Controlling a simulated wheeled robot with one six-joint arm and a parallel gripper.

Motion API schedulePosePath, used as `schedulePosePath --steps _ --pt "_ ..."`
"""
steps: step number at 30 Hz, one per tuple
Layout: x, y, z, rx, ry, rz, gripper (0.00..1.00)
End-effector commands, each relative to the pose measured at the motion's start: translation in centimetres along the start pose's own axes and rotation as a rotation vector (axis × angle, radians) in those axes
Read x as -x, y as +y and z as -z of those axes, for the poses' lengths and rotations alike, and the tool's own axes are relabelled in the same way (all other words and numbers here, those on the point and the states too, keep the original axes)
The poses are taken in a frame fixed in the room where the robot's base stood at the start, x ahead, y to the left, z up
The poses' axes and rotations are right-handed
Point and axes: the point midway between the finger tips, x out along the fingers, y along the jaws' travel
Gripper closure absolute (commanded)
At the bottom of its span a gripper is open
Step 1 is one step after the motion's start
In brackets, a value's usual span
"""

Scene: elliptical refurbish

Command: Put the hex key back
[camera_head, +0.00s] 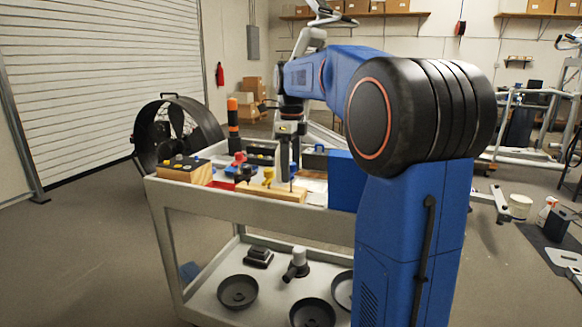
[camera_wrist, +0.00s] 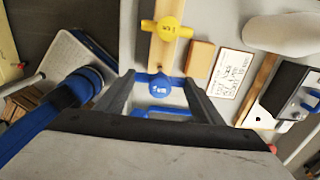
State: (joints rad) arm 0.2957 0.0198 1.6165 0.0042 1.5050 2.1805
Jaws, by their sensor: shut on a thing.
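The blue T-handled hex key (camera_wrist: 160,86) is between my gripper's fingers in the wrist view, its round marked hub facing the camera. My gripper (camera_head: 290,180) is shut on it, over the right end of the wooden block (camera_head: 262,190) on the cart. The block also shows in the wrist view (camera_wrist: 162,54), running under the blue handle. A yellow T-handled hex key (camera_head: 268,175) stands in the block to the left of my gripper; it also shows in the wrist view (camera_wrist: 167,30). Whether the blue key's tip is in the block, I cannot tell.
A labelled card (camera_wrist: 231,73) and a small wooden piece (camera_wrist: 201,59) lie beside the block. A blue box (camera_head: 346,181) stands to the right on the cart top. A wooden block with dark top (camera_head: 186,171) sits at the left. Dark bowls (camera_head: 238,291) are on the lower shelf.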

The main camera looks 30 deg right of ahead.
Motion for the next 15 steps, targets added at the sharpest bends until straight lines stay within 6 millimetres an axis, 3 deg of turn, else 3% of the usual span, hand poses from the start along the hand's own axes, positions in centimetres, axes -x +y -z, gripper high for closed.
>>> schedulePosePath --steps 15 --pt "-1.5 0.0 0.0 0.000 0.000 0.000 1.00"
